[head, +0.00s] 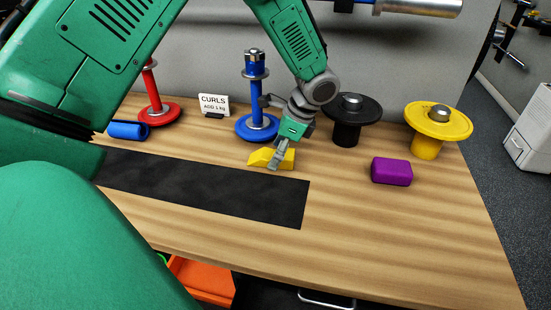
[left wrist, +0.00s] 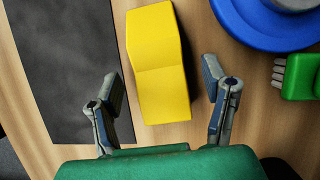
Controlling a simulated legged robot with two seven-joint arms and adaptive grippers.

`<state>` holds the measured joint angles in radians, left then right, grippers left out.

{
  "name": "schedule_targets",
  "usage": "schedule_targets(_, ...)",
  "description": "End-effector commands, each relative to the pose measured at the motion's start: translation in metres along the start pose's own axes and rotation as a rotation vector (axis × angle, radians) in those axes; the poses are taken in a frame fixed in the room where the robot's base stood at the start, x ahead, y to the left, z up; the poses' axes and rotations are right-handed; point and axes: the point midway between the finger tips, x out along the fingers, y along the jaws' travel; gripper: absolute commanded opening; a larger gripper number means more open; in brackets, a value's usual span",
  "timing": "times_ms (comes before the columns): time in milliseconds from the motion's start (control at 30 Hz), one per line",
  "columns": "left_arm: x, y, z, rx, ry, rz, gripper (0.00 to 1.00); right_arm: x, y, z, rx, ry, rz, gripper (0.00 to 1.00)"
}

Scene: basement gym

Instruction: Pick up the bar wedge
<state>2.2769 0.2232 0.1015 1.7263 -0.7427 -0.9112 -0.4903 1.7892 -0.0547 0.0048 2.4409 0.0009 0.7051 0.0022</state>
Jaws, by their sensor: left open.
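The bar wedge is a yellow angled block (head: 262,157) on the wooden bench, in front of the blue plate stand and by the dark mat. In the left wrist view the yellow wedge (left wrist: 160,60) lies lengthwise, with its near end between the fingers. My left gripper (head: 279,158) is over the wedge in the head view and hides part of it. The left wrist view shows my left gripper (left wrist: 162,82) open, one finger on each side of the wedge, with visible gaps. I cannot tell the fingertips' exact height. My right gripper is not in view.
A blue plate stand (head: 256,128) stands close behind. A green object (left wrist: 301,77) lies to the right in the wrist view. A dark mat (head: 215,190) lies left. A purple block (head: 391,171), black stand (head: 347,134) and yellow stand (head: 425,147) are right. The front right bench is clear.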

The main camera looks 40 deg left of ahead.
Motion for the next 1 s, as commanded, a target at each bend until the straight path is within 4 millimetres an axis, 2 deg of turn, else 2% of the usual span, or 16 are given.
schedule_targets(100, 0.013, 0.0, 0.001, 0.001, 0.001, -0.001, 0.67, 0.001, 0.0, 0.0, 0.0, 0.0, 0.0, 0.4)
schedule_targets(300, 0.013, 0.0, 0.001, 0.001, 0.002, -0.002, 0.67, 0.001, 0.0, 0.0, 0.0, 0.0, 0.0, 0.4)
schedule_targets(467, 0.013, -0.001, 0.001, 0.001, 0.002, -0.002, 0.11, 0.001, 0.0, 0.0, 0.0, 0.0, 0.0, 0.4)
schedule_targets(500, 0.013, -0.001, 0.001, 0.001, 0.001, -0.002, 0.09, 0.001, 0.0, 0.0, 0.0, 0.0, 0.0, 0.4)
schedule_targets(767, 0.011, -0.001, 0.001, 0.0, 0.002, -0.003, 0.09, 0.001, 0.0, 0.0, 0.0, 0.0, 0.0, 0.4)
schedule_targets(867, 0.003, -0.002, 0.004, -0.001, 0.003, -0.005, 0.09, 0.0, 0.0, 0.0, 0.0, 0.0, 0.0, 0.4)
schedule_targets(1000, -0.022, -0.001, 0.015, -0.001, 0.004, -0.006, 0.09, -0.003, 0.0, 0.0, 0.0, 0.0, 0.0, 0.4)
